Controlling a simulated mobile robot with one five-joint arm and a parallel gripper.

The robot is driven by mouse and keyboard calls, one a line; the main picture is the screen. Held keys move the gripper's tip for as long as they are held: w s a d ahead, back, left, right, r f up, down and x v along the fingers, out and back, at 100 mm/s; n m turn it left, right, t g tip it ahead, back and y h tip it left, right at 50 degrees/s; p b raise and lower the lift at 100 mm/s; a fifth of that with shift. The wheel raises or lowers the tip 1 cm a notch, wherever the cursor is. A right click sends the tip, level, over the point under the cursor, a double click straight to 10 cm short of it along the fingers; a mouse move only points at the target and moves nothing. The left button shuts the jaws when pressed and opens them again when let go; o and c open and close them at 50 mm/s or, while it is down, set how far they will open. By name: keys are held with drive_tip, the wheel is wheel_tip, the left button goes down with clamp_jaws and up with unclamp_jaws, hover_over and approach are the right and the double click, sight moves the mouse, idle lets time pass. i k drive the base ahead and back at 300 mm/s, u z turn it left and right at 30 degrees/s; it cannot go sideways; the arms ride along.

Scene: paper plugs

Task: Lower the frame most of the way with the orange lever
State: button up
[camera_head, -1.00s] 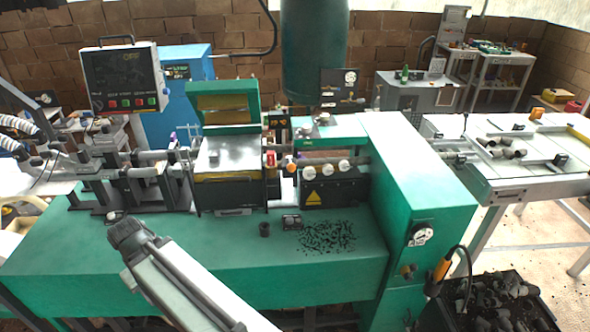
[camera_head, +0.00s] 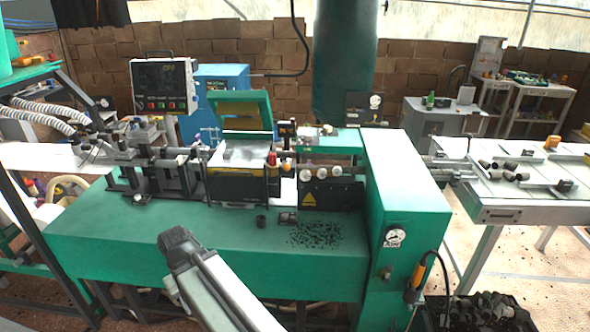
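A green frame (camera_head: 241,112) stands tilted up above a black and metal box (camera_head: 240,172) on the green machine bench. A small orange knob (camera_head: 287,167) shows just right of this box, beside a red one (camera_head: 272,159). A larger orange handle (camera_head: 421,272) with a black cable hangs on the green cabinet at the right. I cannot tell which of these is the orange lever. My gripper (camera_head: 177,242) is in front of the bench, well short of the frame and of both orange parts. Its fingers cannot be made out, and nothing shows in it.
The green bench top (camera_head: 130,230) is mostly clear, with dark scraps (camera_head: 315,235) and a small black cup (camera_head: 261,221) on it. A control panel (camera_head: 164,86) stands behind left. A green shelf post stands at far left. A crate of dark pieces (camera_head: 475,312) is at lower right.

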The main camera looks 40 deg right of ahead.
sight(286, 167)
drive_tip(key=z, duration=0.15)
drive_tip(key=i, duration=1)
drive_tip(key=z, duration=0.05)
